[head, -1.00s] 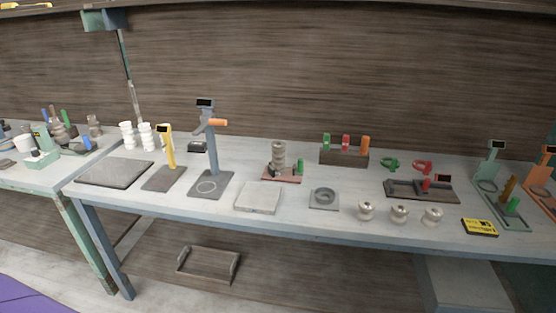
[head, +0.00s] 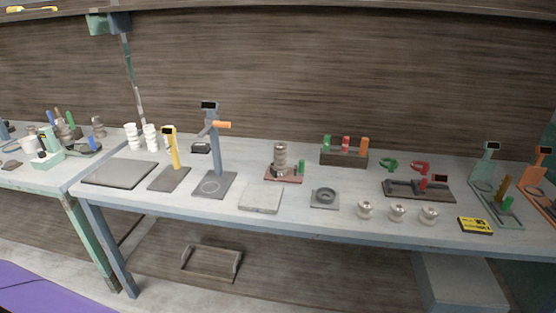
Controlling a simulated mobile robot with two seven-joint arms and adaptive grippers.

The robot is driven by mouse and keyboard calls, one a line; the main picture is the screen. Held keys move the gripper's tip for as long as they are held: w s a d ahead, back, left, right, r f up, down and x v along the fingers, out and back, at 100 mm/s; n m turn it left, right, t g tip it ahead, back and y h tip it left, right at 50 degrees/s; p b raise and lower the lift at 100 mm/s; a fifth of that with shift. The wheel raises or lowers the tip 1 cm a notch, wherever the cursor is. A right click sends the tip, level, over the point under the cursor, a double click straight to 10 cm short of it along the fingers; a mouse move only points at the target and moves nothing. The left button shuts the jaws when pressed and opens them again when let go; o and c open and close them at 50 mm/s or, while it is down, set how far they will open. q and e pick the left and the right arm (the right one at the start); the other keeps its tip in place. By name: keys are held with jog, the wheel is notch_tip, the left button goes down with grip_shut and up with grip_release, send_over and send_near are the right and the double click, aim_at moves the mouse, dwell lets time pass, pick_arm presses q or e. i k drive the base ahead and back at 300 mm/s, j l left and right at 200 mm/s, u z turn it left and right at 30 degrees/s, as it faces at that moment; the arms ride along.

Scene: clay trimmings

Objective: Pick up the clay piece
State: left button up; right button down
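No object in the head view is plainly recognisable as the clay piece. A small dark flat lump (head: 12,165) lies on the left table near its front and could be clay, but it is too small to tell. Neither of my grippers is in view.
The long grey table (head: 330,226) carries a dark slab (head: 120,173), a blue-grey stand (head: 213,150), a yellow stand (head: 173,150), a pale square slab (head: 262,198) and a yellow-black box (head: 475,225). A wooden tray (head: 211,279) lies low beneath it.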

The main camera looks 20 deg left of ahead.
aim_at(280, 151)
jog(key=j+z, duration=0.2)
jog(key=z, duration=0.15)
jog(key=j+z, duration=0.2)
jog(key=z, duration=0.15)
jog(key=j+z, duration=0.2)
jog(key=j, duration=0.35)
jog(key=k+j+z, duration=0.1)
jog(key=j+z, duration=0.15)
jog(key=j, duration=0.3)
jog(key=k+j, duration=0.1)
jog(key=j, duration=0.25)
jog(key=j+z, duration=0.1)
jog(key=j, duration=0.3)
jog(key=k+j, duration=0.15)
jog(key=j, duration=0.2)
